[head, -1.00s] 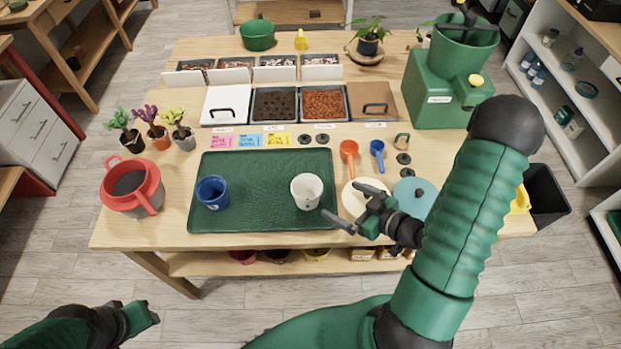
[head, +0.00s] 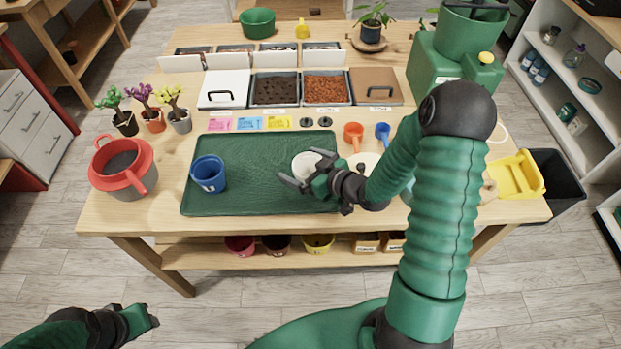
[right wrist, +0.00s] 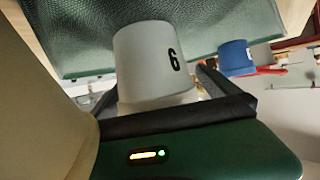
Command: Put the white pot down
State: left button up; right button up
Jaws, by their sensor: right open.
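The white pot (head: 304,164) stands upright on the right part of the dark green tray (head: 250,200). In the right wrist view the white pot (right wrist: 150,60) shows a black 6 on its side. My right gripper (head: 306,170) is open, with its fingers reaching around the pot, one on each side. I cannot tell whether either finger touches it. A blue pot (head: 208,174) stands on the left part of the tray; it also shows in the right wrist view (right wrist: 234,58). My left gripper (head: 140,318) is low at the left, away from the table, its jaws unclear.
A red-rimmed bucket (head: 122,168) stands left of the tray. Behind the tray are colored cards (head: 249,124), small potted plants (head: 153,120) and soil bins (head: 275,90). An orange scoop (head: 353,132) and a blue scoop (head: 383,133) lie at right. The tray's middle is clear.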

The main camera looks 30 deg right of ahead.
jog(key=shift+w+a+f, duration=0.1)
jog(key=shift+w+a, duration=0.05)
jog(key=shift+a, duration=0.15)
jog(key=shift+d, duration=0.65)
jog(key=c, duration=1)
jog(key=shift+a, duration=0.15)
jog(key=c, duration=0.4)
jog(key=shift+a, duration=0.15)
jog(key=shift+c, duration=0.6)
